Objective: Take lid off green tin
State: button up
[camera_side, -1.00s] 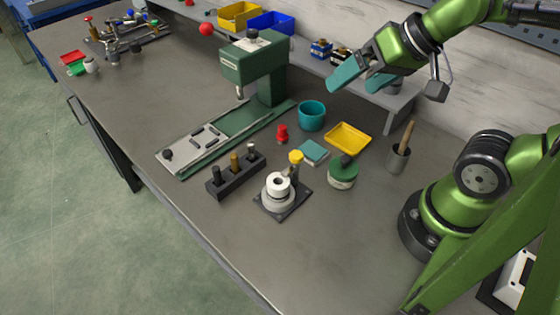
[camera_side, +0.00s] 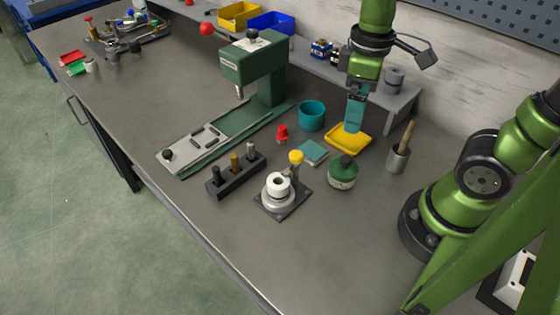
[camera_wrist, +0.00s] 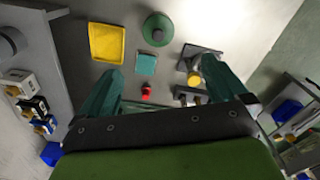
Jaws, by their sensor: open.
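The green tin (camera_side: 342,180) stands upright on the bench, right of centre. Its green lid (camera_side: 342,165), with a black knob, sits on top. In the wrist view the lid (camera_wrist: 157,30) is at the top centre, seen from above. My gripper (camera_side: 351,128) points down, over or just behind the yellow tray in the side view, behind the tin and apart from it. The wrist view shows my gripper (camera_wrist: 167,75) with its two teal fingers wide apart and nothing between them. The tin's sides are hidden in the wrist view.
The yellow tray (camera_side: 362,144) and teal pad (camera_side: 313,152) lie near the tin. A grey cup with a wooden handle (camera_side: 397,161) stands to the right. The bench in front is clear.

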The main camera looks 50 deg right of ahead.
send_over(346, 158)
notch_tip(346, 158, down, 10)
jog(key=shift+s+a+f, duration=0.1)
jog(key=shift+f, duration=2.6)
jog(key=c, duration=1.1)
jog(key=shift+r, duration=0.1)
